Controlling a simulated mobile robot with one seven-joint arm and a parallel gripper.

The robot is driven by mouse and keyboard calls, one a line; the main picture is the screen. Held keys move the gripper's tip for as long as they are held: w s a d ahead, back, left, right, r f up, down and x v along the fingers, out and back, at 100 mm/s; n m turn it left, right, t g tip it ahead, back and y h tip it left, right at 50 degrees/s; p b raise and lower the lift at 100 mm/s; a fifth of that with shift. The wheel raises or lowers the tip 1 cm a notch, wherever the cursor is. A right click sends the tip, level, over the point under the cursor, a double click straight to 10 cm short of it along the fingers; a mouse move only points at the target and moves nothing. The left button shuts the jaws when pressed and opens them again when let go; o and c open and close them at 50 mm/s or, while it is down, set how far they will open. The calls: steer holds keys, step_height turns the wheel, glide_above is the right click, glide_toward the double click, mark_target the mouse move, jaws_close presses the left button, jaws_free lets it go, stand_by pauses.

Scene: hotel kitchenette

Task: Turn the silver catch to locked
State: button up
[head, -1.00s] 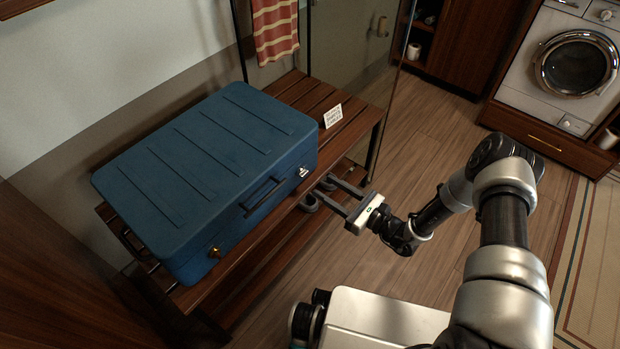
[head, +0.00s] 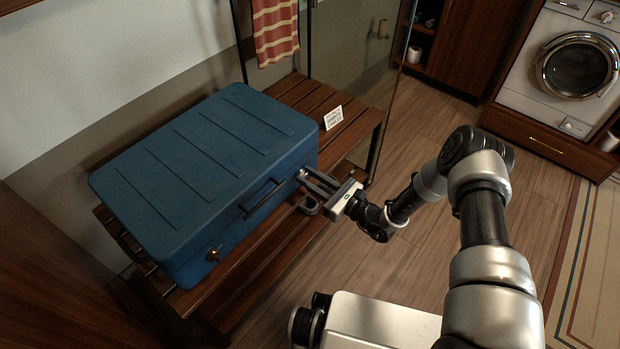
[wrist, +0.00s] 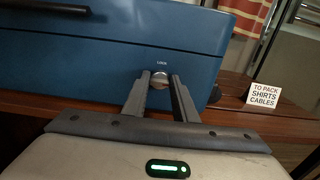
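The blue suitcase (head: 205,165) lies closed on a slatted wooden bench. The silver catch (wrist: 159,79) is on its front face near the right end, under small lettering that seems to read LOCK. My gripper (head: 301,176) reaches the front of the case at this catch. In the wrist view its fingertips (wrist: 160,77) stand on either side of the catch, with hardly any gap seen, and look shut on it. The fingers partly cover the catch, so its turn angle is hard to read. A brass catch (head: 213,254) sits at the left end of the same face.
A dark handle (head: 262,198) juts from the case front between the catches. A white card (wrist: 263,95) reading TO PACK SHIRTS CABLES stands on the bench to the right. A dark ring-shaped item (head: 309,205) is by the bench edge below my gripper. Floor right of the bench is clear.

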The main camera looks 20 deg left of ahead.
steer(key=shift+c, duration=0.8)
steer(key=shift+n, duration=0.4)
steer(key=n, duration=0.2)
steer(key=shift+n, duration=0.4)
steer(key=n+p, duration=0.1)
steer(key=n, duration=0.4)
steer(key=shift+s, duration=0.1)
steer(key=n+p, duration=0.1)
steer(key=n, duration=0.4)
steer(key=shift+f, duration=0.1)
steer(key=shift+f+n+p, duration=0.1)
steer(key=shift+n+p, duration=0.85)
steer(key=shift+n, duration=1.25)
